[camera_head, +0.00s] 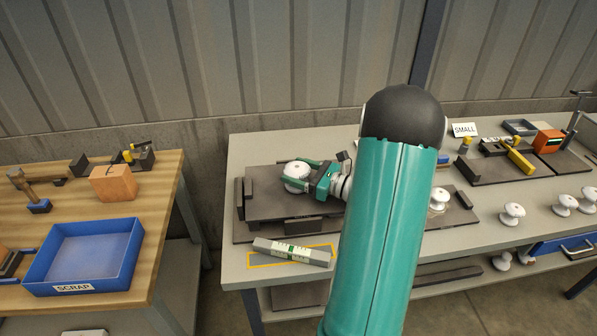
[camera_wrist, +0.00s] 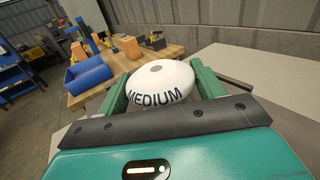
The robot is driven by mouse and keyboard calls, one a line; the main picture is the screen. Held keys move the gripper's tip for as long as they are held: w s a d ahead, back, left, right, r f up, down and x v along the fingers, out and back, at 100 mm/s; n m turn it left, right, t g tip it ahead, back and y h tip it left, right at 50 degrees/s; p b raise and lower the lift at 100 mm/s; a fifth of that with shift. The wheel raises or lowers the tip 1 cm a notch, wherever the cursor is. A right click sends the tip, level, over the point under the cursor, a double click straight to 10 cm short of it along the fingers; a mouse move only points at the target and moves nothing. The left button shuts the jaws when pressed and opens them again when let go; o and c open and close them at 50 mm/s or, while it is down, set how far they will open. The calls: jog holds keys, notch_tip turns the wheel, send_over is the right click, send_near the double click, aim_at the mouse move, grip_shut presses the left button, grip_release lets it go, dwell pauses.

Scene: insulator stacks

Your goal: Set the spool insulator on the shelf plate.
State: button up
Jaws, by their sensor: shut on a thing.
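A white spool insulator (camera_wrist: 160,82) marked MEDIUM sits between the two green fingers of my gripper (camera_wrist: 158,95) in the wrist view. In the head view the white insulator (camera_head: 297,171) is at the left part of the grey bench, with my gripper (camera_head: 298,178) shut on it from the right. It is over a dark raised plate (camera_head: 268,207), which may be the shelf plate. I cannot tell whether the insulator touches the plate. My teal arm hides the middle of the bench.
A grey block with a green-and-white label (camera_head: 292,251) lies in a yellow outline at the front edge. Several white insulators (camera_head: 512,213) stand to the right. A blue SCRAP tray (camera_head: 84,252) and an orange block (camera_head: 113,183) are on the wooden table. A gap separates the tables.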

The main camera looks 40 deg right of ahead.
jog(key=shift+f, duration=0.1)
jog(key=o, duration=1.3)
jog(key=shift+c, duration=0.2)
